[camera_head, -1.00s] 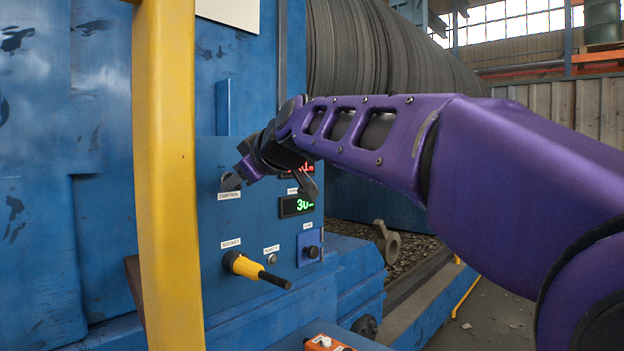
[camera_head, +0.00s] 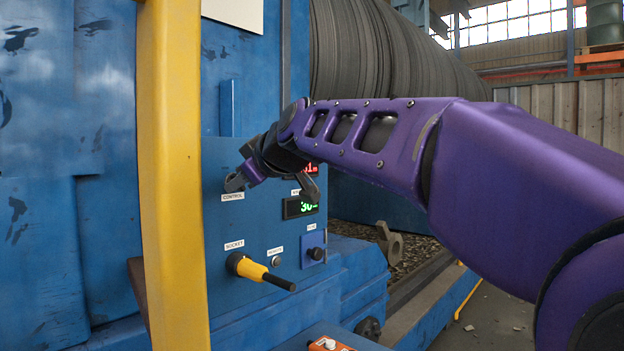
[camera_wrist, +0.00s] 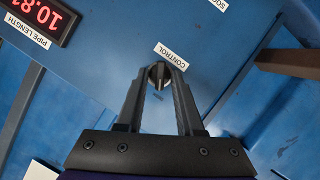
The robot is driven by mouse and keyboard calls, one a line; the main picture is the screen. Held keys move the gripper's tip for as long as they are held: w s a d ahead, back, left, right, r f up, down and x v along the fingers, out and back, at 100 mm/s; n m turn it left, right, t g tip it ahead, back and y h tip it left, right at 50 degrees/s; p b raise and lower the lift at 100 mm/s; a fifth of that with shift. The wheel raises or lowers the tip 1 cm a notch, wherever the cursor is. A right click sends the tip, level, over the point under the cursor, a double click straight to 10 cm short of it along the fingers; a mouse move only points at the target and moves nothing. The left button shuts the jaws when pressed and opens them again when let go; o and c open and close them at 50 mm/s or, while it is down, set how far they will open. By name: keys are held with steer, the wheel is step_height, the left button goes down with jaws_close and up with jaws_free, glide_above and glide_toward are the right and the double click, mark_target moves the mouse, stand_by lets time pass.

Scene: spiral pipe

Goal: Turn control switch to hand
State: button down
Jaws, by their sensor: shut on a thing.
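The control switch (camera_wrist: 159,74) is a small dark round knob on the blue panel, beside its white CONTROL label (camera_wrist: 171,57) in the wrist view. My gripper (camera_wrist: 160,76) is shut on the knob, with one finger on each side of it. In the head view my gripper (camera_head: 236,183) is at the panel just above the CONTROL label (camera_head: 233,197), and its fingers hide the knob there. The knob's pointer position and any hand marking cannot be made out.
A yellow post (camera_head: 172,180) stands left of the panel, close to my gripper. A yellow socket plug (camera_head: 253,270) sticks out below. Digital displays (camera_head: 300,206) and a small blue switch box (camera_head: 314,248) are to the right.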

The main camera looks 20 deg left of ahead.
steer(key=shift+m, duration=0.3)
steer(key=m+g, duration=0.1)
steer(key=m, duration=0.1)
steer(key=m+g+y+p, duration=0.1)
steer(key=m+g, duration=0.1)
steer(key=m, duration=0.1)
steer(key=w+m+g+y, duration=0.1)
steer(key=m+g, duration=0.1)
steer(key=shift+d+p, duration=0.2)
steer(key=shift+p, duration=0.2)
steer(key=shift+s+m+y, duration=0.1)
steer(key=shift+m+y, duration=0.2)
steer(key=shift+y, duration=0.1)
stand_by(0.4)
steer(key=c, duration=0.9)
jaws_free()
